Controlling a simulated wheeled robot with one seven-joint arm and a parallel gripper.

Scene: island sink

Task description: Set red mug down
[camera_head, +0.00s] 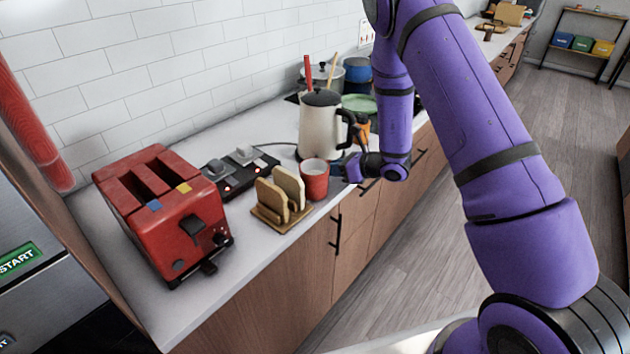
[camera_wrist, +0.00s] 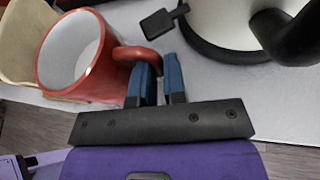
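The red mug (camera_head: 315,183) with a white inside is at the front edge of the counter (camera_head: 240,284), between the toast rack and the white kettle. My gripper (camera_head: 352,170) is at its right side. In the wrist view the mug (camera_wrist: 99,85) looks tilted, with its handle pointing toward my gripper (camera_wrist: 158,66). The two blue fingers are close together with the handle between their tips. The mug's base is partly hidden, so I cannot tell whether it touches the counter.
A toast rack (camera_head: 270,217) with bread stands just left of the mug. The white kettle (camera_head: 321,128) is close behind it. A red toaster (camera_head: 165,212) stands further left. A dark power strip (camera_head: 243,168) lies behind the rack. Pots (camera_head: 325,75) stand farther back.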

